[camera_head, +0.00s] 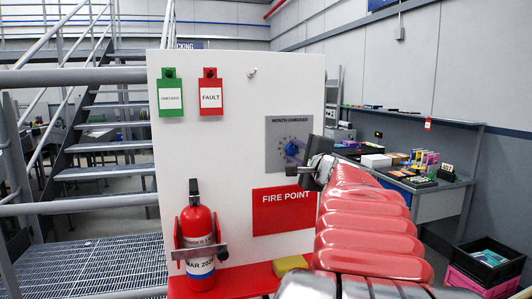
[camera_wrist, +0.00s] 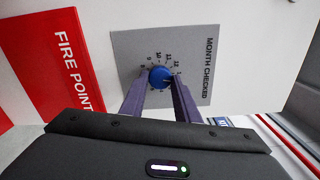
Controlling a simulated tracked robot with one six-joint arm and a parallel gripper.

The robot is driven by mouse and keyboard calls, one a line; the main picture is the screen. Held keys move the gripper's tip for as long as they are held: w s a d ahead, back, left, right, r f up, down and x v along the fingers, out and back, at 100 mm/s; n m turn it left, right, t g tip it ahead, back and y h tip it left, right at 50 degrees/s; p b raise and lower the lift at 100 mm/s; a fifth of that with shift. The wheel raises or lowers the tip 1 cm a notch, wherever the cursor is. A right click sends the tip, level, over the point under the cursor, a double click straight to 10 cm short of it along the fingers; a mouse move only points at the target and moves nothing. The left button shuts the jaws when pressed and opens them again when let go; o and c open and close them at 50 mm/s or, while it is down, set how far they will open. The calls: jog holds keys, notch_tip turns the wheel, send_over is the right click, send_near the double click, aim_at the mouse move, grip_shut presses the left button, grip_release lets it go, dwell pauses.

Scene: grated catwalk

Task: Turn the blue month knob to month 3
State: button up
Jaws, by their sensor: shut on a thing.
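The blue month knob (camera_head: 292,148) sits on a grey plate (camera_head: 275,133) marked MONTH CHECKED, on the white board. In the wrist view the knob (camera_wrist: 160,75) stands between the two purple fingers of my gripper (camera_wrist: 160,84), which is shut on it. Printed numbers ring the knob; the fingers cover part of the ring. A light mark shows on the knob's face toward the right of the wrist view, but I cannot tell exactly which number it meets. In the head view my gripper (camera_head: 301,157) reaches the knob from the right.
A red FIRE POINT sign (camera_head: 284,210) is below the plate. Green CHECKED (camera_head: 170,95) and red FAULT (camera_head: 210,93) tags hang above. A cluttered workbench (camera_head: 440,190) stands behind right.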

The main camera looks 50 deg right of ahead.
jog(key=m, duration=0.4)
jog(key=shift+f, duration=0.25)
jog(key=m, duration=0.5)
jog(key=shift+a, duration=0.1)
jog(key=o, duration=1)
jog(key=shift+r+m, duration=0.15)
jog(key=shift+m, duration=0.15)
jog(key=shift+o, duration=0.2)
